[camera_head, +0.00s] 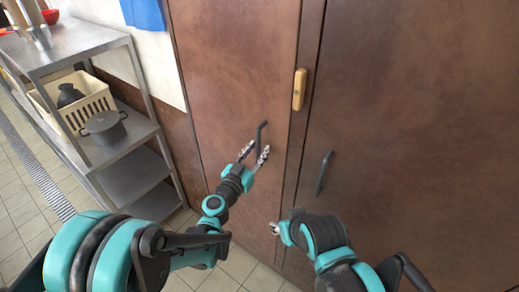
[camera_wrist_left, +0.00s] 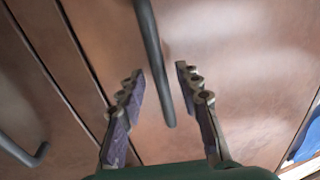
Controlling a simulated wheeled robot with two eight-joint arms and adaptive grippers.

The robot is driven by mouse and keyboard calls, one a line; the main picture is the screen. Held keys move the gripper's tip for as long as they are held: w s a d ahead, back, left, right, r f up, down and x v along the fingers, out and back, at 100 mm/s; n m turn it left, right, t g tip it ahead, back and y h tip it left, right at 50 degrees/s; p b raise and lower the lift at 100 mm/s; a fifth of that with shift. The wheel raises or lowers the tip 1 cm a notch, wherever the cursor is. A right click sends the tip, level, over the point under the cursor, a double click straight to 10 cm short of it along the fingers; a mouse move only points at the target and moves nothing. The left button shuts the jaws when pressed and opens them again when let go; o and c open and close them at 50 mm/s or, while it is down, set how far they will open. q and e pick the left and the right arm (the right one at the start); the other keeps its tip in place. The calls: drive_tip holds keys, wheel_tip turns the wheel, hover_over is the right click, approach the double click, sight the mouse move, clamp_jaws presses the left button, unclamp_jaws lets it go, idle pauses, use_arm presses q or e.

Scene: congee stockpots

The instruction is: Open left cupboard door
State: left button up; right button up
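The left cupboard door (camera_head: 228,70) is a brown panel, and it looks shut. Its dark bar handle (camera_head: 258,135) stands upright on the door's right side. My left gripper (camera_head: 254,152) is open at this handle, with a finger on either side of it. In the left wrist view the handle (camera_wrist_left: 155,60) runs down between the two spread fingers (camera_wrist_left: 158,100), with a gap on both sides. My right gripper (camera_head: 275,228) is low in front of the cupboard, mostly hidden by its own arm, so its fingers cannot be made out.
The right cupboard door (camera_head: 410,120) has its own dark handle (camera_head: 324,172). A yellowish block (camera_head: 299,89) is on the strip between the doors. A metal shelf (camera_head: 85,45) at the left holds a cream basket (camera_head: 98,104) and a grey pot (camera_head: 104,128). Tiled floor shows below.

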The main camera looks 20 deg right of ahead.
use_arm(q)
drive_tip(key=shift+w+d, duration=0.45)
drive_tip(key=shift+w, duration=0.15)
clamp_jaws()
drive_tip(key=shift+a, duration=0.1)
